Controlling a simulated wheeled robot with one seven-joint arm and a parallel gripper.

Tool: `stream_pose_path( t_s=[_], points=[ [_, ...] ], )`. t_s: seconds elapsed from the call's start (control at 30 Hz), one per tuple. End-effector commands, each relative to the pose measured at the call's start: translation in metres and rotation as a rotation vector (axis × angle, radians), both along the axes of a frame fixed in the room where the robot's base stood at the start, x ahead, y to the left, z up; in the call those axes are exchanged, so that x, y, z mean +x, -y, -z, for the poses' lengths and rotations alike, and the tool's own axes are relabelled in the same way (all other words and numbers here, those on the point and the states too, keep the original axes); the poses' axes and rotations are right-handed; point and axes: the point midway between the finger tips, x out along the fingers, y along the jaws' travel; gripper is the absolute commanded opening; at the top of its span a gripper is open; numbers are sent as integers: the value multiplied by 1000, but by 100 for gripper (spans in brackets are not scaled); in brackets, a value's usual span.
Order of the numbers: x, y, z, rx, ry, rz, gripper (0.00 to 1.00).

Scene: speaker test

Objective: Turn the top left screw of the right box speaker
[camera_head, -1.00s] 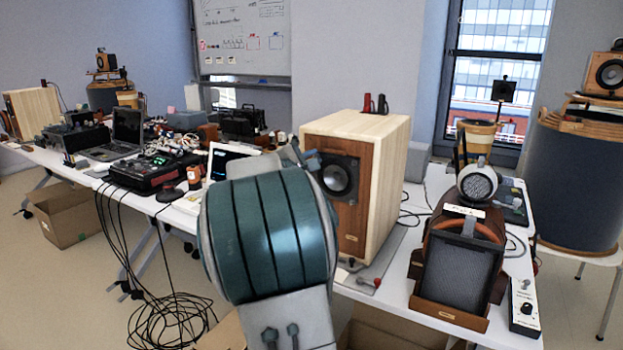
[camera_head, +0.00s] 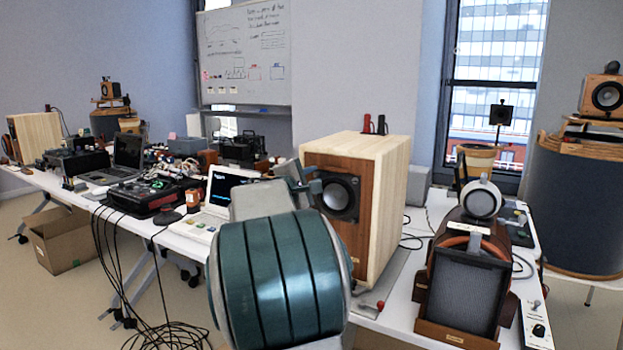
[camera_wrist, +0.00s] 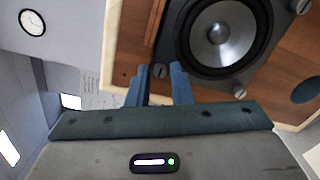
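The right box speaker (camera_head: 385,200) is a pale wooden box with a darker brown front, standing on the table. In the head view my gripper (camera_head: 312,186) is at the driver frame's upper left, partly hidden by my arm.
A brown speaker with a grey grille (camera_head: 465,290) and a white round device (camera_head: 482,199) stand right of the box. A laptop (camera_head: 222,190) and electronics lie left on the table (camera_head: 395,310). Black cables (camera_head: 165,325) hang to the floor. Another box speaker (camera_head: 37,135) stands far left.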

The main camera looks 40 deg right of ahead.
Motion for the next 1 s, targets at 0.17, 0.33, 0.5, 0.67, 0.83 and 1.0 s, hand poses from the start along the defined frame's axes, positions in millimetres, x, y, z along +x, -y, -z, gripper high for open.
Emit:
stream_pose_path(
  t_s=[0.17, 0.33, 0.5, 0.67, 0.83, 1.0],
  points=[
    [0, 0, 0, 0, -1, 0, 34],
    [-1, -1, 0, -1, -1, 1, 34],
    [-6, -16, 0, 0, 1, -2, 34],
    [-19, -48, -1, 1, 1, -4, 34],
    [-34, -85, 0, 1, 0, -5, 34],
    [-46, -112, -1, 1, 1, -3, 34]
  ],
)
